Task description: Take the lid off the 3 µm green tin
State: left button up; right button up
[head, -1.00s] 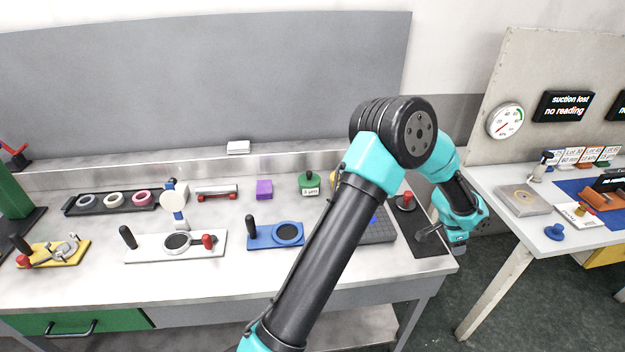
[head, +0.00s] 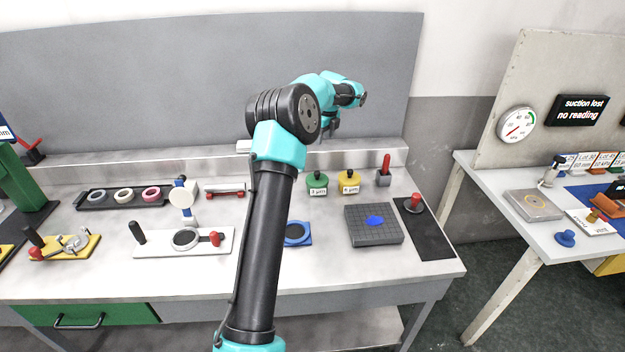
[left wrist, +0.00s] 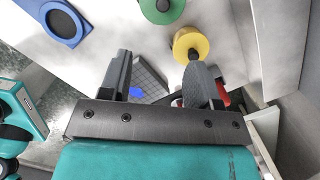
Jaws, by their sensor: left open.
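The green tin (head: 317,187) stands upright at the back of the bench, with a dark knob on top and a "3 µm" label on its front. It also shows at the top edge of the left wrist view (left wrist: 175,14), partly cut off. My left gripper (head: 333,130) is small in the head view, above and behind the tin. In the left wrist view its two fingers (left wrist: 160,80) are spread, with nothing held between them. The right gripper is not in view.
A yellow tin (head: 349,187) stands just right of the green one, close to a fingertip in the left wrist picture. A red-handled tool (head: 384,175) is further right. A gridded plate (head: 373,233) with a blue patch lies in front.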

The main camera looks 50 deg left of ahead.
pick_arm(q)
send_near(317, 172)
jog(key=f, duration=0.5)
jog(key=shift+s+a, duration=0.1)
jog(key=shift+a, duration=0.2)
jog(key=shift+f, duration=0.15)
jog(key=f, duration=0.2)
jog(key=a+f, duration=0.1)
jog(key=f, duration=0.2)
jog(key=shift+r, duration=0.1)
dwell(0.4)
jog(key=shift+c, duration=0.5)
jog(key=c, duration=0.9)
